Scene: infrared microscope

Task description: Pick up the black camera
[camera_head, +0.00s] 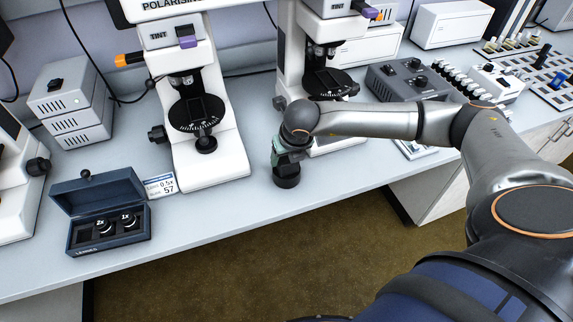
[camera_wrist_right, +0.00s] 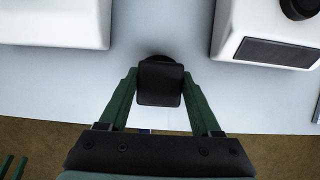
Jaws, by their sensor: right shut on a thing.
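The black camera (camera_wrist_right: 160,84) is between the two green fingers of my right gripper (camera_wrist_right: 160,92) in the right wrist view. The fingers press on its left and right sides. In the head view the right gripper (camera_head: 288,160) points down near the front edge of the table, and the camera (camera_head: 287,179) shows below it as a dark round body. I cannot tell whether the camera touches the table.
Two white microscopes (camera_head: 212,150) (camera_head: 290,60) stand behind the gripper on the grey table (camera_head: 235,215). An open dark blue box (camera_head: 108,232) with small lenses sits at left. A grey control box (camera_head: 408,82) stands at right. Table between box and gripper is clear.

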